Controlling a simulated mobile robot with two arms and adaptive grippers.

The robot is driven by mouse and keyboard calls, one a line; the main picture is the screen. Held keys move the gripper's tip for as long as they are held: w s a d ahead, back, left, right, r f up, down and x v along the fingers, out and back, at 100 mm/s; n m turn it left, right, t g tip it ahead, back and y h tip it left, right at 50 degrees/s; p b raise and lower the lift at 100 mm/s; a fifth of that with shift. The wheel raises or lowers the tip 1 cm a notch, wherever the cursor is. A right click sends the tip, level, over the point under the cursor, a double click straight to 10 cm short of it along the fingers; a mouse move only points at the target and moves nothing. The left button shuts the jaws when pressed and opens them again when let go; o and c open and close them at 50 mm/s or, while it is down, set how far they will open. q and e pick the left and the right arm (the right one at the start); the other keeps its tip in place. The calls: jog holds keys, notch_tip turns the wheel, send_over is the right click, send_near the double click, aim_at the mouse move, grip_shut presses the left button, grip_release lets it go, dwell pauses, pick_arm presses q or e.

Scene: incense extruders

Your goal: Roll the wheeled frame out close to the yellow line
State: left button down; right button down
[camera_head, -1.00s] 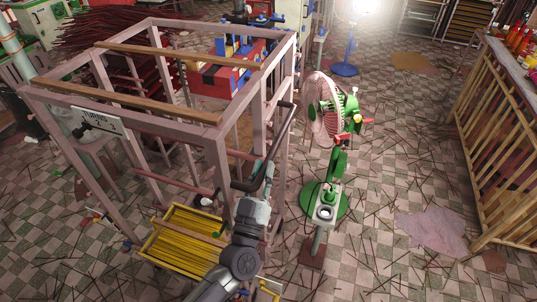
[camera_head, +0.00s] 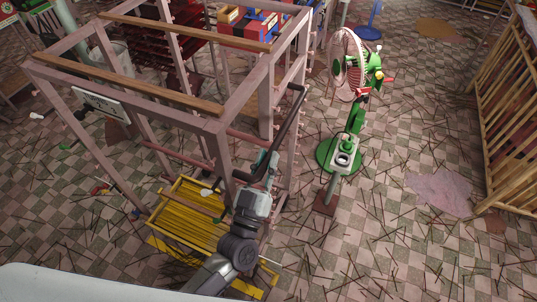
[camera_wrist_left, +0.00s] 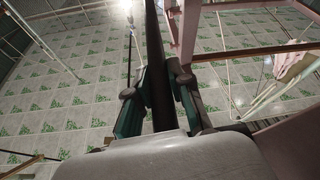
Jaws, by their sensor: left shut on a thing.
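The wheeled frame (camera_head: 215,123) is a tall, open, pinkish-grey rack with wooden slats across its top. It stands upright at the left and centre of the head view; its wheels are hard to make out. A black handle (camera_head: 291,112) curves down its near right side. My left gripper (camera_head: 264,165) is shut on this handle. In the left wrist view its fingers (camera_wrist_left: 158,98) close on either side of the dark bar. The yellow line (camera_head: 172,251) shows on the floor at the lower left, partly hidden by my left arm. My right gripper is not in view.
A yellow tray of sticks (camera_head: 181,222) sits low by the frame's near foot, close to the line. A green fan (camera_head: 355,70) stands right of the frame, with its green base (camera_head: 326,154). A wooden rack (camera_head: 507,120) stands far right. Loose sticks litter the tiled floor between.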

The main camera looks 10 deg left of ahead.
pick_arm(q)
jog(key=shift+s+f, duration=0.1)
jog(key=shift+s, duration=0.05)
jog(key=c, duration=1.1)
grip_release()
jog(key=shift+o, duration=0.2)
jog(key=v, duration=1.2)
